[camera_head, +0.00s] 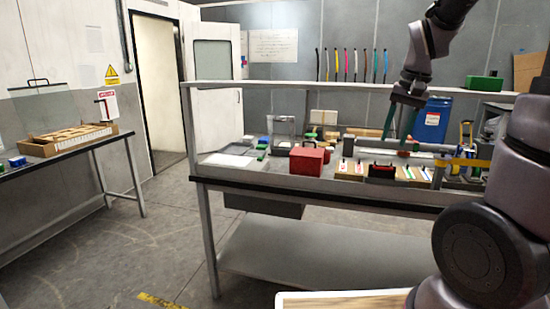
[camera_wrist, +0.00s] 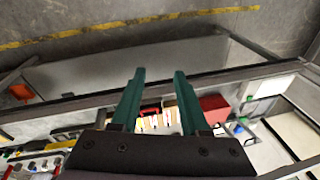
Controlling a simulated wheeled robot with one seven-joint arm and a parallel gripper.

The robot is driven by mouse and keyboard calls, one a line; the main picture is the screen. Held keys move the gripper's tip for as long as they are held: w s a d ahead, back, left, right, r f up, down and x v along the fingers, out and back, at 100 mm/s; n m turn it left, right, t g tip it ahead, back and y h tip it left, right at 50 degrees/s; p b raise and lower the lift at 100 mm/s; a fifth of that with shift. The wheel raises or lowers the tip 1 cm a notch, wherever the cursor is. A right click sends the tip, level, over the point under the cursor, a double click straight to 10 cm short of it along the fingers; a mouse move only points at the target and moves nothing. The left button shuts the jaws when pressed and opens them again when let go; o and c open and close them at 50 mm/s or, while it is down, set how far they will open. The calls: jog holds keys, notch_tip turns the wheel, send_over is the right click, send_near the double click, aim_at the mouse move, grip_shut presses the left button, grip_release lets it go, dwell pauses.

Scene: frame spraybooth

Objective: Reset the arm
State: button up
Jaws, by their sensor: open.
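My gripper (camera_head: 396,135) hangs from my raised arm at the right of the head view, pointing down in front of the workbench shelf. Its two green fingers are apart, with nothing visible between them in the grip. In the wrist view my gripper (camera_wrist: 158,75) shows both fingers spread, with the bench items and floor beyond. The workbench (camera_head: 330,193) stands below and behind it. Part of my arm covers the right side of the head view.
A red toolbox (camera_head: 307,161) stands on the workbench near several small bins. A blue drum (camera_head: 432,122) is behind the gripper. A side table (camera_head: 75,143) with a cardboard tray (camera_head: 52,147) stands at the left. Floor (camera_head: 130,250) between the tables is clear.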

jog(key=s+a+r+n+t, duration=0.1)
jog(key=s+a+r+t, duration=0.4)
jog(key=s+r, duration=0.4)
jog(key=s+a, duration=0.1)
jog(key=s, duration=0.3)
jog(key=shift+r+y, duration=0.35)
jog(key=shift+y, duration=0.05)
